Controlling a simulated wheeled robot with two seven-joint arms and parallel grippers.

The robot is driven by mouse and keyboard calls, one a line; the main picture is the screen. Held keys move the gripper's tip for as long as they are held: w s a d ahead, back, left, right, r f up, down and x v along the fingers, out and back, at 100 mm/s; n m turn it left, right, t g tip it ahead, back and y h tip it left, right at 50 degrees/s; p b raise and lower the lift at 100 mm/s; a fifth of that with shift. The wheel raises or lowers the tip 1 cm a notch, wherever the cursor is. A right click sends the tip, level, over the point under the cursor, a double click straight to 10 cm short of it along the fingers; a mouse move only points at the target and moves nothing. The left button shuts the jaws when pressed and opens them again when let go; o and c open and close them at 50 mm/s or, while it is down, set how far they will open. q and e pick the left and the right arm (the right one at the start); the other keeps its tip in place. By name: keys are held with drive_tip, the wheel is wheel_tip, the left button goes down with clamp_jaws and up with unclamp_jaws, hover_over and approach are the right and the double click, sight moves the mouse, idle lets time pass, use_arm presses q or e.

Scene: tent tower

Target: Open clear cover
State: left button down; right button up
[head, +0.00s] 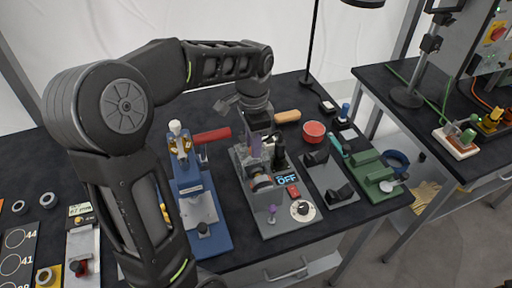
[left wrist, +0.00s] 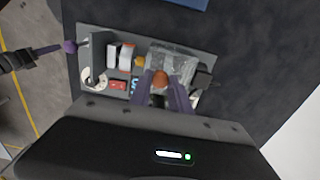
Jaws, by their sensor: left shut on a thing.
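The clear cover (left wrist: 172,57) is a see-through box on a grey device plate (head: 286,222). In the head view my left gripper (head: 262,137) reaches down onto the device from above and hides most of the cover. In the left wrist view the purple-tinted fingers of this gripper (left wrist: 162,90) are shut at the cover's edge, with an orange-brown knob (left wrist: 160,78) between them. The exact contact is partly hidden. The cover appears to sit low over the plate; its tilt is hard to tell. My right gripper does not show.
The plate carries an OFF display (head: 287,180), a red button (head: 293,191), a white dial (head: 302,210) and a purple knob (head: 272,209). A blue fixture (head: 212,236) stands close on the left, a grey plate with black blocks (head: 331,178) on the right.

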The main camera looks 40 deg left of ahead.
use_arm(q)
drive_tip(key=shift+s+d+r, duration=0.1)
drive_tip(key=shift+d, duration=0.1)
drive_tip(key=c, duration=1.2)
unclamp_jaws()
wheel_tip(320, 180, up, 8)
drive_tip(key=shift+f+b, duration=0.15)
drive_tip(key=shift+b, duration=0.3)
